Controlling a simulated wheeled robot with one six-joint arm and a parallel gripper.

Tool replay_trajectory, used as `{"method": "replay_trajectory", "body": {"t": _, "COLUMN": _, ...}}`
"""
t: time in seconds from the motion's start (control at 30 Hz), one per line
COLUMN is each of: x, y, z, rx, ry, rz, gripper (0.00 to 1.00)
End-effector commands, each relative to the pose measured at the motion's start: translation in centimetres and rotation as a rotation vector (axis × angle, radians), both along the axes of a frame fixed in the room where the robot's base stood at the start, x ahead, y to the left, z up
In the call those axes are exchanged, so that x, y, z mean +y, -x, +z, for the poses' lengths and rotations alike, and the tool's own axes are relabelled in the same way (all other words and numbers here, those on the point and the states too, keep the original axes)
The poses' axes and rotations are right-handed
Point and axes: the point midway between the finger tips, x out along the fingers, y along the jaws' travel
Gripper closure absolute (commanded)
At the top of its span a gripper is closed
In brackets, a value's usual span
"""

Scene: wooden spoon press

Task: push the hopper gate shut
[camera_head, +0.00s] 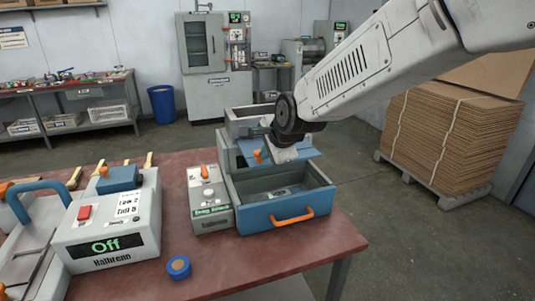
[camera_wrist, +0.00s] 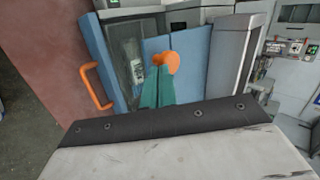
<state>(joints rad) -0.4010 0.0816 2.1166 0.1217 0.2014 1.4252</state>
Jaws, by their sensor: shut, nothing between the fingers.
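The hopper gate is a blue plate (camera_head: 303,148) sticking out at the front of the grey hopper (camera_head: 240,123), with an orange knob (camera_head: 257,156). In the wrist view the gate (camera_wrist: 165,45) shows behind its orange knob (camera_wrist: 172,62). My gripper (camera_wrist: 159,70) is shut and empty. Its teal fingertips are right at the knob, overlapping its lower left side; I cannot tell whether they touch. In the head view my wrist hides part of the gate and hopper.
Below the gate, an open blue drawer (camera_head: 290,222) with an orange handle (camera_head: 292,216) juts toward the front. A grey control box (camera_head: 208,192) and a sealer reading "Off" (camera_head: 108,230) stand left on the red table (camera_head: 210,265). A blue tape roll (camera_head: 178,266) lies near the front.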

Motion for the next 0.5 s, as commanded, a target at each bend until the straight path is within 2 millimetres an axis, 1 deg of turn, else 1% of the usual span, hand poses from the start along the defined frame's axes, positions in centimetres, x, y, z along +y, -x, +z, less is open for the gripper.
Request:
{"method": "replay_trajectory", "body": {"t": 0.07, "x": 0.3, "y": -1.3, "z": -0.1, "rx": 0.001, "ry": 0.0, "rz": -0.001, "gripper": 1.0}}
{"method": "replay_trajectory", "body": {"t": 0.3, "x": 2.1, "y": -7.3, "z": -0.2, "rx": 0.001, "ry": 0.0, "rz": -0.001, "gripper": 1.0}}
{"method": "replay_trajectory", "body": {"t": 0.4, "x": 2.6, "y": -9.1, "z": -0.1, "rx": 0.002, "ry": 0.0, "rz": -0.001, "gripper": 1.0}}
{"method": "replay_trajectory", "body": {"t": 0.5, "x": 2.9, "y": -10.2, "z": -0.1, "rx": 0.001, "ry": 0.0, "rz": -0.001, "gripper": 1.0}}
